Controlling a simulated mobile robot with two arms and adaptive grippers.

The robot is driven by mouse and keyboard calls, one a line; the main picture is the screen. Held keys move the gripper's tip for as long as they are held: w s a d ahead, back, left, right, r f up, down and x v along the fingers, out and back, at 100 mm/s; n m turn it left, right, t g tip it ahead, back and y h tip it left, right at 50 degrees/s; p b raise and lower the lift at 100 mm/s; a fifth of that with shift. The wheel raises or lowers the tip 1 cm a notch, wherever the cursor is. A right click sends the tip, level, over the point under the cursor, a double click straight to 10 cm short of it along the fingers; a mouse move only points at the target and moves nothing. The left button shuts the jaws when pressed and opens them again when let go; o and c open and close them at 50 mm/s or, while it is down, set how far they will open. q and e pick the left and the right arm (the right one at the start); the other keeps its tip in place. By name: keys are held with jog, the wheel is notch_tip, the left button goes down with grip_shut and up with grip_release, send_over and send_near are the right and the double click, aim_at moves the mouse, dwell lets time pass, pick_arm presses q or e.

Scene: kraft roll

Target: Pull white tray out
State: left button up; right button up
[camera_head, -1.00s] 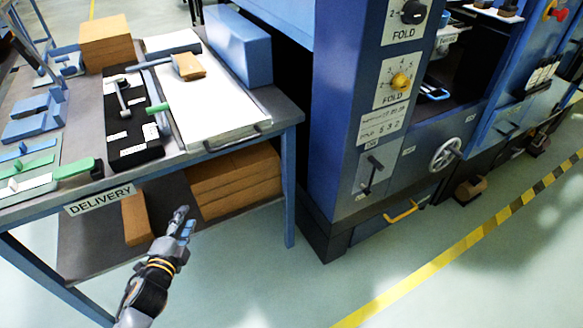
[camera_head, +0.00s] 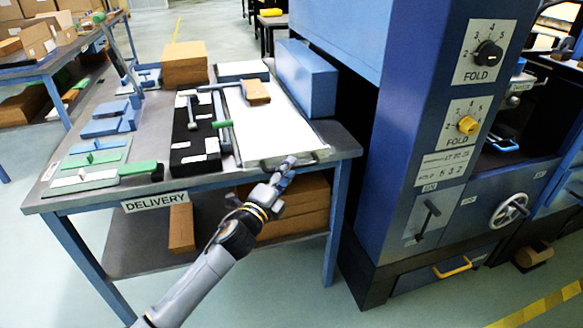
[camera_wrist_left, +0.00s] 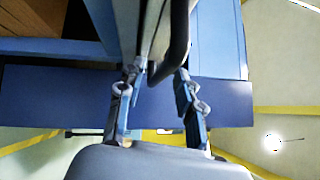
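The white tray (camera_head: 270,130) lies flat on the delivery table, its long side running from back to front. A dark handle (camera_head: 316,154) is on its front edge, near the table's front edge. My left gripper (camera_head: 287,170) is at the left part of this handle. In the left wrist view its two fingers (camera_wrist_left: 160,105) stand apart, and the dark handle (camera_wrist_left: 179,45) lies between or just beyond them. Whether the fingers touch the handle is not clear. My right gripper is not in view.
A brown block (camera_head: 256,92) sits on the tray, with a blue box (camera_head: 306,78) to its right. A black tray (camera_head: 190,140) with tools lies left. Brown boxes (camera_head: 300,205) are on the lower shelf. The blue machine (camera_head: 410,150) stands close on the right.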

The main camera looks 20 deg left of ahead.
pick_arm(q)
jog(key=shift+x, duration=1.1)
grip_shut()
